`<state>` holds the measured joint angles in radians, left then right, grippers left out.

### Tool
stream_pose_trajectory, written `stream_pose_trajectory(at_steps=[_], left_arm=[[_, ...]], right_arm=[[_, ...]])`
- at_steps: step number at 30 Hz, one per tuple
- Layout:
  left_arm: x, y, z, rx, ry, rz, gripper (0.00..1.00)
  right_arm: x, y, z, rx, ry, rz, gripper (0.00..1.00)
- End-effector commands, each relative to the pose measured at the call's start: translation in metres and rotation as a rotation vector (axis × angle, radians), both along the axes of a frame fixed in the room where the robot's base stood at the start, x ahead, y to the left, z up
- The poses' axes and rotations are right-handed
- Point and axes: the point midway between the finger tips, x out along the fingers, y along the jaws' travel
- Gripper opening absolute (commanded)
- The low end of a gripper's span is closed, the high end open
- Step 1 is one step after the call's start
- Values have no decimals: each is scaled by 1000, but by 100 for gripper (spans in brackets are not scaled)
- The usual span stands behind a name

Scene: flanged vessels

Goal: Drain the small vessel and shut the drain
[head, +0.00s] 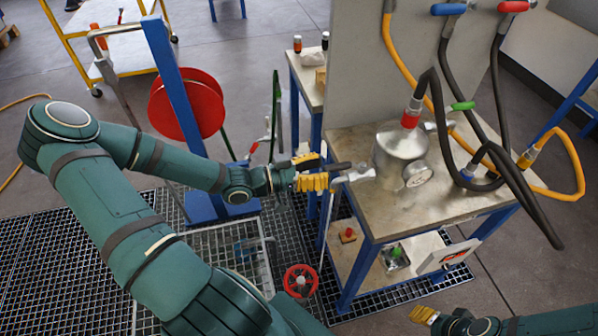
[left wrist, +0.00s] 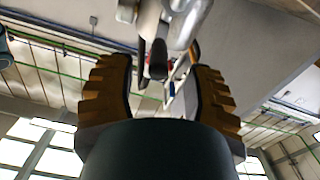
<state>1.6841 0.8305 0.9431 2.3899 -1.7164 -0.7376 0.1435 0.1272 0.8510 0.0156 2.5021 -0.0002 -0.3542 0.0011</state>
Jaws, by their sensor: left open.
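The small metal vessel (head: 392,152) stands on the bench top with a round gauge (head: 417,173) on its front. A silver drain fitting (head: 356,174) sticks out from its left side, with a dark lever (head: 341,166) pointing left. My left gripper (head: 324,173) is open, with its yellow fingers close to the lever's end. In the left wrist view the silver fitting (left wrist: 183,22) is ahead, and the dark lever (left wrist: 158,62) shows between the spread fingers; contact is not clear. My right gripper (head: 423,314) is low at the right, and its jaw opening is unclear.
The bench top (head: 455,192) also lies under several looping hoses, with a green-handled valve (head: 461,106) beside the vessel. A red hose reel (head: 188,104) stands behind my left arm. A red handwheel (head: 300,281) is low on the left of the bench, above floor grating.

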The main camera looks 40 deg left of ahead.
Motion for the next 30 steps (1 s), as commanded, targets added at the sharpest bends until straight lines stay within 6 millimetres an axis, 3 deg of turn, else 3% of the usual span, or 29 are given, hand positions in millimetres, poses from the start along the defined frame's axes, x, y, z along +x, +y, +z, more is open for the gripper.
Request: stream_pose_trajectory(at_steps=[6, 12, 30], left_arm=[[-32, 24, 0, 3, 1, 3, 51], [-47, 35, 0, 1, -1, 0, 51], [-50, 36, 0, -1, -1, -1, 51]], right_arm=[[0, 0, 0, 0, 0, 0, 51], [0, 0, 0, 0, 0, 0, 51], [0, 0, 0, 0, 0, 0, 51]])
